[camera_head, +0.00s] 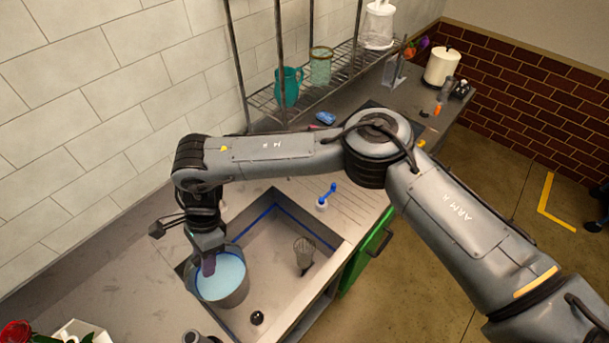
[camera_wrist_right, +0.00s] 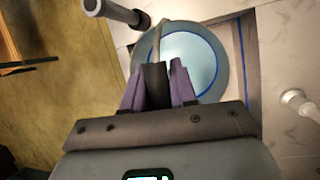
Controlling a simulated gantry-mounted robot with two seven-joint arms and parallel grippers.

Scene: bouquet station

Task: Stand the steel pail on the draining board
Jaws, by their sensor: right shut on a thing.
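The steel pail (camera_head: 222,291) is at the left end of the sink basin (camera_head: 275,243), upright, with a pale blue surface inside. I cannot tell whether its base touches the basin floor. In the right wrist view the purple fingers (camera_wrist_right: 159,90) are at the near edge of the pail (camera_wrist_right: 225,58). The ribbed draining board (camera_head: 352,207) lies right of the basin, mostly clear. My left gripper is out of view.
A blue and white brush (camera_head: 326,198) is at the draining board's left side. A clear glass (camera_head: 304,250) and a dark drain plug (camera_head: 257,318) are in the basin. A wire rack (camera_head: 345,70) holds a teal jug (camera_head: 288,87). A red flower (camera_head: 15,333) is front left.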

